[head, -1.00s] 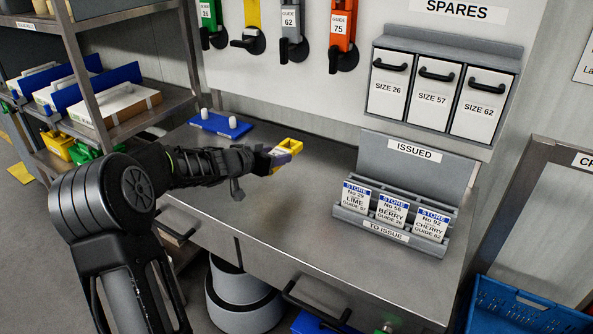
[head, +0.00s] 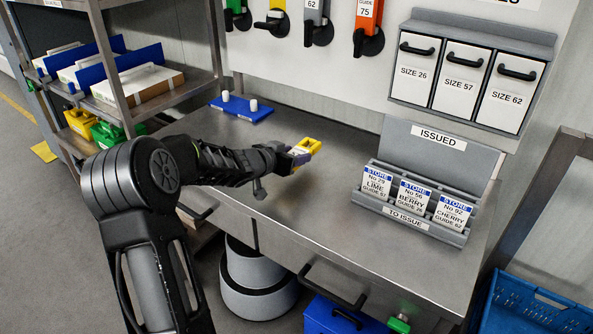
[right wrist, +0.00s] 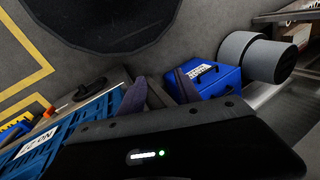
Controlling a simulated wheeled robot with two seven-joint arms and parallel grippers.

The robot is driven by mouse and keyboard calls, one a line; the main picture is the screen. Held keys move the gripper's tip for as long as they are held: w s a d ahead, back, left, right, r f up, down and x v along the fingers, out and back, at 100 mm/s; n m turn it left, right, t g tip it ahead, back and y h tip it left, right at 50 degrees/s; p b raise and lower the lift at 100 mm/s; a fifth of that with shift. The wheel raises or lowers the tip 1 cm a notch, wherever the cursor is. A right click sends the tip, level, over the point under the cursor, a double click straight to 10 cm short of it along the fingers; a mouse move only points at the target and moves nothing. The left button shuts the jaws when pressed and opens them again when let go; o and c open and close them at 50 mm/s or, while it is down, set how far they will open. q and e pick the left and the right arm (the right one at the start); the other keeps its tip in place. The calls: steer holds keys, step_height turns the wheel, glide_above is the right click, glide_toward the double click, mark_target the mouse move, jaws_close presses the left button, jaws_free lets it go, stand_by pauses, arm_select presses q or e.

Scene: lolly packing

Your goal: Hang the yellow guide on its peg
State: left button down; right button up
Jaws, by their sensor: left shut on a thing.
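My left gripper (head: 298,156) is shut on the yellow guide (head: 309,145) and holds it above the metal bench, well short of the wall board. Only the guide's yellow end shows clearly; the rest is hidden by the fingers or seen end-on. On the board at the top, a yellow strip (head: 277,5) shows above a black round peg mount (head: 275,22), cut by the picture's top edge. I cannot tell whether the strip is a painted mark. My right gripper (right wrist: 160,90) is open, with nothing visible between its fingers in the right wrist view.
Grey (head: 315,12) and orange (head: 367,25) guides hang right of the yellow place, a green one left. A blue block with white pegs (head: 240,107) lies at the bench's back. The issued rack (head: 435,160) stands right, below the spare-size boxes (head: 465,75). The bench front is clear.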

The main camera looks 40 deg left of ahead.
mark_target(294, 176)
arm_select(q)
steer(key=shift+f, duration=2.25)
steer(key=shift+f, duration=0.1)
steer(key=shift+f+b, duration=0.15)
steer(key=shift+b, duration=0.2)
steer(key=c, duration=0.6)
jaws_free()
